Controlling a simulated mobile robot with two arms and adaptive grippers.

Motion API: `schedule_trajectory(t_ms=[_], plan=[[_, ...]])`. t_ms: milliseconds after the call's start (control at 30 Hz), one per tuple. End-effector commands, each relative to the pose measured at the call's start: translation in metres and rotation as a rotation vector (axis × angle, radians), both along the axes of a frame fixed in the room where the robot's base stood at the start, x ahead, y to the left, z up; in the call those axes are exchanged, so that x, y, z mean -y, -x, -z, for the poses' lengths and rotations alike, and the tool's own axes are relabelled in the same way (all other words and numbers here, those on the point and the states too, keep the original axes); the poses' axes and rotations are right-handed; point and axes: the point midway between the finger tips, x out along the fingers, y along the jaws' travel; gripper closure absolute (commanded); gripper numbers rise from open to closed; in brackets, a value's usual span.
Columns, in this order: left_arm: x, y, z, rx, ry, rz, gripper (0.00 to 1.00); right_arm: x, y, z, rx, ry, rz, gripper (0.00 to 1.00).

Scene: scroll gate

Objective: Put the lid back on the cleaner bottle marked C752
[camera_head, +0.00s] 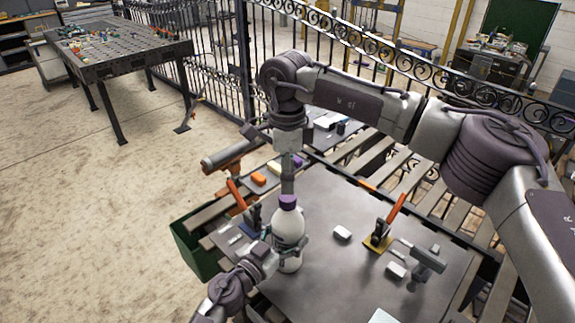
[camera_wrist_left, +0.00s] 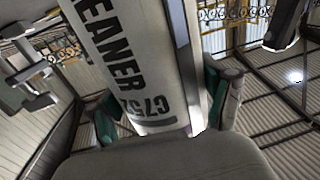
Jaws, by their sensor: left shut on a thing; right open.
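The white cleaner bottle (camera_head: 289,230) stands upright at the left part of the grey table top. Its label reads CLEANER C752 in the left wrist view (camera_wrist_left: 118,50). A purple lid (camera_head: 288,202) sits at the bottle's top; I cannot tell how firmly it is seated. My left gripper (camera_head: 285,250) is shut around the bottle's lower body, with its fingers on both sides of it in the left wrist view. My right gripper (camera_head: 288,186) is open and points down directly above the lid, very close to it; whether it touches is too small to tell.
A green bin (camera_head: 197,250) is at the left edge. An iron gate (camera_head: 215,65) stands behind.

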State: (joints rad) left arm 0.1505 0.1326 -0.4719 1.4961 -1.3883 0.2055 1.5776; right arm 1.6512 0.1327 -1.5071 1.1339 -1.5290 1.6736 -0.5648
Motion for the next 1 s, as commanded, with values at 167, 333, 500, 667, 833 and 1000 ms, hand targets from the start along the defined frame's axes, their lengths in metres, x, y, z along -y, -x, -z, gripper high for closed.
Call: schedule_trajectory(t_ms=[167,333,500,667,833,1000], plan=[[0.0,0.0,0.0,-0.001,0.001,0.0,1.0,0.0,0.001,0.031,-0.002,0.001,0.0,0.36],[0.0,0.0,0.0,-0.001,0.001,0.0,1.0,0.0,0.0,0.051,0.0,0.0,0.001,0.36],[0.0,0.0,0.0,-0.001,0.001,0.0,1.0,0.0,0.0,0.06,-0.001,0.0,0.001,0.36],[0.0,0.0,0.0,-0.001,0.001,0.0,1.0,0.0,0.0,0.061,0.0,0.0,0.001,0.36],[0.0,0.0,0.0,-0.001,0.001,0.0,1.0,0.001,0.0,0.06,0.0,0.0,0.001,0.46],[0.0,0.0,0.0,-0.001,0.001,0.0,1.0,0.001,0.0,0.06,0.001,0.0,0.001,0.75]])
